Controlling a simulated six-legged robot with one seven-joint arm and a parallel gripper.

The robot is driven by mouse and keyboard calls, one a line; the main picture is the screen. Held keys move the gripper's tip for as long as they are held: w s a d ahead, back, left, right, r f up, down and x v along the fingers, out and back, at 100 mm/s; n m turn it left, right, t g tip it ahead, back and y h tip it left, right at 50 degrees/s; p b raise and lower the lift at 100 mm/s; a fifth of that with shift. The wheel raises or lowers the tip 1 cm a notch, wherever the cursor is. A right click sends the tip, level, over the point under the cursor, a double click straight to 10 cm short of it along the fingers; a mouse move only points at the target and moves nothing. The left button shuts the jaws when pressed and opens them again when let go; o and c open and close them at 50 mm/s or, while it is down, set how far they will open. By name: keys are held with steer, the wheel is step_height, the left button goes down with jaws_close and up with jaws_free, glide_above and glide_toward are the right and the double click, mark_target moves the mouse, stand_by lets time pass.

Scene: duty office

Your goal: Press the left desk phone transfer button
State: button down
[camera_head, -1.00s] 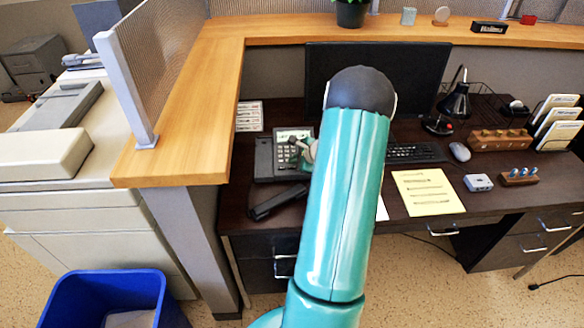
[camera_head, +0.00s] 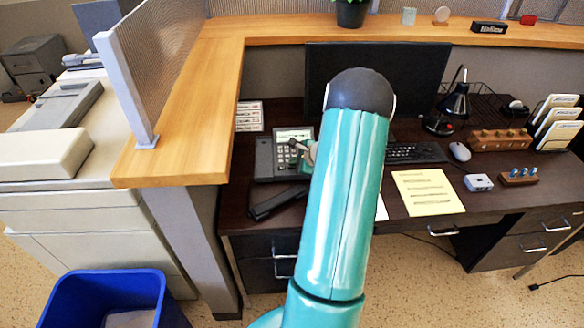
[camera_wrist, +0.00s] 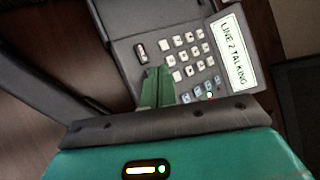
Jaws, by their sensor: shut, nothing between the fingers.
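The desk phone (camera_head: 265,158) sits on the left of the dark desk, beside the wooden partition. Its handset (camera_head: 277,203) lies off the cradle in front of it. In the wrist view the phone (camera_wrist: 133,18) fills the upper middle; its screen (camera_wrist: 234,52) reads "LINE 2 TALKING". Pale keys and a row of bluish buttons (camera_wrist: 198,92) show, with a small light near them. My gripper (camera_head: 294,144) is over the phone's keypad, shut and empty. In the wrist view its green fingertips (camera_wrist: 158,70) cover some keys; contact cannot be told. No transfer label is readable.
A monitor (camera_head: 420,75) stands behind my arm, with a keyboard (camera_head: 416,153) and mouse (camera_head: 459,151) to the right. A yellow sheet (camera_head: 427,192) lies in front. The raised wooden counter (camera_head: 190,135) borders the phone's left. A blue bin (camera_head: 75,300) stands on the floor.

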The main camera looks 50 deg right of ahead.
steer(key=shift+f, duration=0.4)
stand_by(0.5)
steer(key=shift+r, duration=0.85)
steer(key=shift+r, duration=2.5)
steer(key=shift+a, duration=0.1)
